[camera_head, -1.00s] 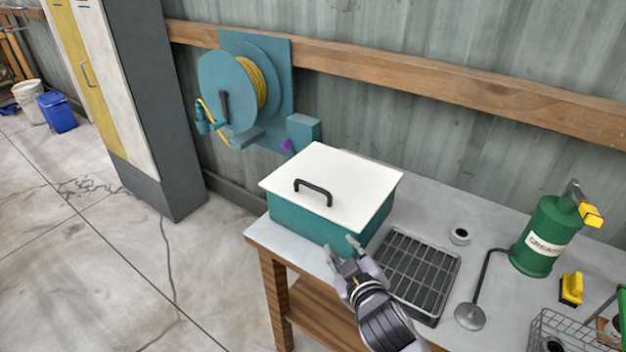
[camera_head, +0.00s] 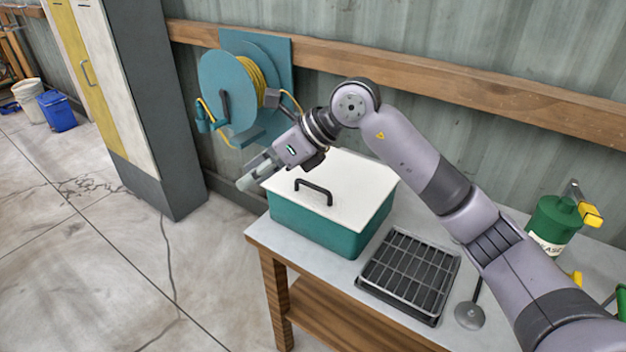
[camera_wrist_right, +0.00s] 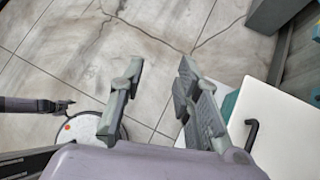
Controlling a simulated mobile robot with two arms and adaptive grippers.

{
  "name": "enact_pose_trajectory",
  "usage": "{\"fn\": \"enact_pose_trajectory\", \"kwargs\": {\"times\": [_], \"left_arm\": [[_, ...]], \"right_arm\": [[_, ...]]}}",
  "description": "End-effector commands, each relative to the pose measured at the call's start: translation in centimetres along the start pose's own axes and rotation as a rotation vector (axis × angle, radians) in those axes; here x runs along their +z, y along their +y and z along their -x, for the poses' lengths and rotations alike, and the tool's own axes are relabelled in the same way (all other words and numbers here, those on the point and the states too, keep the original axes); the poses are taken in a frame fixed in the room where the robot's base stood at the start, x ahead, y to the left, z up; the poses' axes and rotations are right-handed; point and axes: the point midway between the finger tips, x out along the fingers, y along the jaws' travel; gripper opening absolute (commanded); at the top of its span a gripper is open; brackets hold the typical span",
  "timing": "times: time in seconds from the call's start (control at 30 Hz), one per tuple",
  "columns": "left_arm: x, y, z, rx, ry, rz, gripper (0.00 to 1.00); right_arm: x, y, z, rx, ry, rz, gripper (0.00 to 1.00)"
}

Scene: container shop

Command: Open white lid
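The white lid (camera_head: 345,192) lies flat and closed on the teal box (camera_head: 318,228) on the workbench. Its black handle (camera_head: 314,190) stands up near the lid's left side. My right gripper (camera_head: 252,173) is open and empty, above the lid's far left edge, apart from the handle. In the right wrist view, its fingers (camera_wrist_right: 160,75) are spread over floor, with the lid (camera_wrist_right: 272,120) and handle (camera_wrist_right: 251,134) to their right. A dark arm end at the left of that view may be my left gripper (camera_wrist_right: 62,106); its state is unclear.
A metal rack (camera_head: 408,272) sits beside the box, in front of my right arm. A green grease can (camera_head: 552,222) stands at the bench's right. A hose reel (camera_head: 232,88) hangs on the wall behind the gripper. Open floor lies left of the bench.

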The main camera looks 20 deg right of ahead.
Motion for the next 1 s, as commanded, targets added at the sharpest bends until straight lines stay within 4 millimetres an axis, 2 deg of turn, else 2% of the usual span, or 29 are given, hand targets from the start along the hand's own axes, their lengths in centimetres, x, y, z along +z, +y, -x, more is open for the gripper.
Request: {"fn": "enact_pose_trajectory", "kwargs": {"times": [0.03, 0.1, 0.2, 0.3, 0.4, 0.57, 1.0], "left_arm": [[0.0, 0.0, 0.0, 0.0, 0.0, 0.0, 0.66], [0.0, 0.0, 0.0, 0.0, 0.0, 0.0, 0.66], [0.0, 0.1, 0.0, 0.001, 0.0, 0.0, 0.66], [0.0, 0.1, 0.1, 0.001, 0.0, 0.001, 0.66], [0.0, 0.1, 0.1, 0.001, 0.0, 0.001, 0.66], [-0.1, 0.1, 0.6, 0.001, 0.0, 0.001, 0.66], [-0.3, 0.0, 3.1, 0.0, 0.0, 0.003, 0.66]], "right_arm": [[-0.4, -2.4, 1.9, -0.104, 0.083, 0.022, 0.31], [-1.3, -5.3, 4.4, -0.233, 0.195, 0.029, 0.31], [-2.3, -8.2, 8.0, -0.374, 0.315, 0.015, 0.31], [-2.9, -9.8, 10.6, -0.461, 0.388, -0.005, 0.31], [-3.3, -10.5, 11.6, -0.5, 0.423, -0.018, 0.31], [-4.0, -11.3, 10.6, -0.505, 0.434, -0.022, 0.31], [-7.7, -15.6, 3.1, -0.501, 0.431, -0.022, 0.31]]}}
